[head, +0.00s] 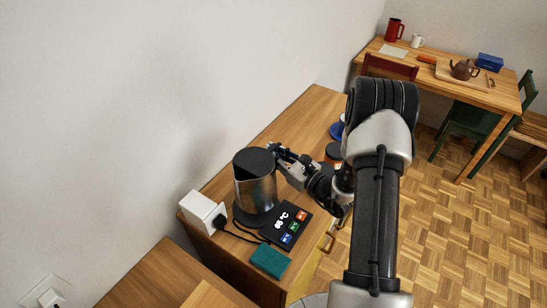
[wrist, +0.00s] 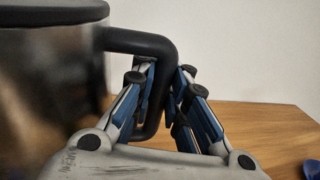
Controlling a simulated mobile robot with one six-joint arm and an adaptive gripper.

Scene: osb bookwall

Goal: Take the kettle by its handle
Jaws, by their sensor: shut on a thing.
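The kettle (head: 256,186), a steel body with a black lid, stands upright on its dark base at the left end of the wooden sideboard. In the wrist view the kettle's steel side (wrist: 60,75) fills the left, and its black handle (wrist: 150,44) loops out to the right. My gripper (head: 276,150) reaches in from the right at the handle. In the wrist view my gripper (wrist: 162,90) has its fingers on both sides of the handle's upright part, shut on it. The handle is mostly hidden by the fingers in the head view.
A teal sponge (head: 270,261) lies near the front edge. Jar-like items stand behind my arm.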

